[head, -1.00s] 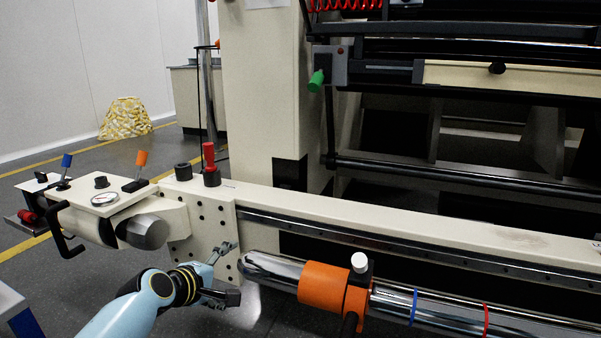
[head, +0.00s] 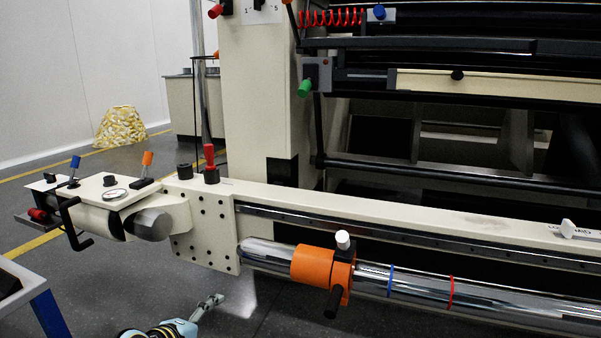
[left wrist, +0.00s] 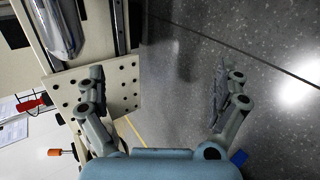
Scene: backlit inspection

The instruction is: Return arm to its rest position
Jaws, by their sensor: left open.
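My left gripper (head: 190,325) shows at the bottom of the head view, low in front of the machine. Only its fingers and part of the wrist are in the picture. In the left wrist view my left gripper (left wrist: 158,92) has its two fingers spread wide with nothing between them. Behind the fingers are the dark floor and the perforated cream plate (left wrist: 123,85). The plate also shows in the head view (head: 205,232), above and apart from the gripper. My right gripper is in neither view.
A chrome shaft with an orange collar (head: 313,265) runs along the machine's cream beam (head: 350,208). A crank handle (head: 76,232) sticks out at left. A blue-legged stand (head: 48,313) is at lower left. The floor (head: 130,275) between is clear.

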